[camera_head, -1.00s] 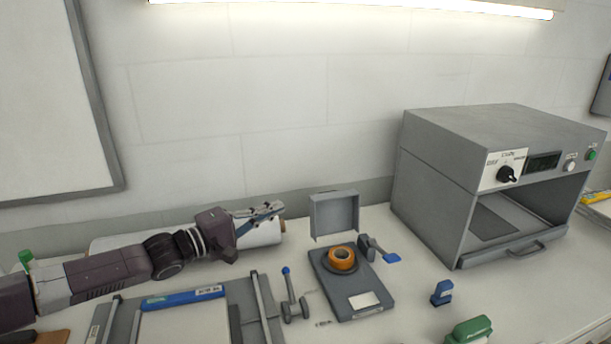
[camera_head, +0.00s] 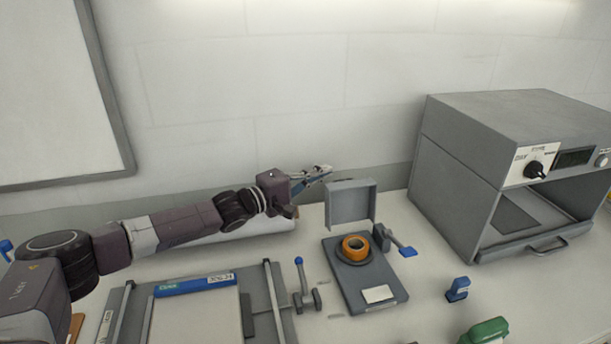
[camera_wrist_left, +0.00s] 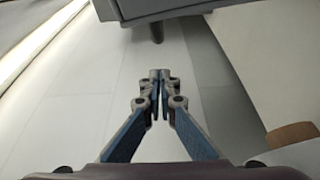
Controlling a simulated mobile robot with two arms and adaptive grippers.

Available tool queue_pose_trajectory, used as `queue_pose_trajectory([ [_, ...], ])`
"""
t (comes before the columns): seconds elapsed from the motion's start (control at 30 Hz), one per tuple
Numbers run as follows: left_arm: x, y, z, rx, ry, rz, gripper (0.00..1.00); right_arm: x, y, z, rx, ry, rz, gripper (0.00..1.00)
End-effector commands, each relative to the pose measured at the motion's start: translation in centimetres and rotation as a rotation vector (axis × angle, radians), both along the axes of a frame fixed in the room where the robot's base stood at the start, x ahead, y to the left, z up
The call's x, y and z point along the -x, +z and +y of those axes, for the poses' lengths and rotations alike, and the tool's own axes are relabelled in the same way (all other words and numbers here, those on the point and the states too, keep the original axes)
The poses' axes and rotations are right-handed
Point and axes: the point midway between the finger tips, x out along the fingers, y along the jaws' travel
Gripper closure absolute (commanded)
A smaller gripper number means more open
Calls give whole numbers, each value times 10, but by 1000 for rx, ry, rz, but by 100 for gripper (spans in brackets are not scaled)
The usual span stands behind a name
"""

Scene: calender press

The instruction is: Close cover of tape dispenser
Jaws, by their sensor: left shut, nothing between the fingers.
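The tape dispenser (camera_head: 383,315) lies on the table, a grey base with an orange tape roll (camera_head: 356,247) on it. Its grey box-like cover (camera_head: 350,203) stands upright, open, at the back of the base. A small lever with a blue end (camera_head: 404,250) sticks out on its right. My left gripper (camera_head: 327,170) is shut and empty, just behind and above the cover's upper left corner; I cannot tell whether they touch. In the left wrist view the shut fingertips (camera_wrist_left: 159,76) show against the wall. My right gripper is not in view.
A large grey machine (camera_head: 520,160) stands to the right. A white roll (camera_head: 270,228) lies behind my left arm. A framed plate with a blue strip (camera_head: 194,285) and a blue-knobbed lever (camera_head: 304,285) lie left of the dispenser. Blue (camera_head: 458,288) and green (camera_head: 486,331) objects stand on the right.

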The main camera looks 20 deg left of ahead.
Motion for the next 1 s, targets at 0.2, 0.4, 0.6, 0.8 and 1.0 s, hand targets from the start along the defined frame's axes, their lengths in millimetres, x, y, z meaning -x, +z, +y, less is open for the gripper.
queue_pose_trajectory([
  [0.2, 22, -3, -13, 2, -1, 7, 100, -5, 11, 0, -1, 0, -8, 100],
  [0.4, 29, -3, -18, 0, 0, 6, 100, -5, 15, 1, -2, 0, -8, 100],
  [0.6, 31, -3, -19, -1, 1, 4, 100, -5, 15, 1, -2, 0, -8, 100],
  [0.8, 31, -3, -19, -1, 1, 4, 100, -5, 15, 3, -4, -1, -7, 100],
  [1.0, 31, -3, -19, -11, 0, -9, 100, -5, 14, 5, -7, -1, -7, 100],
])
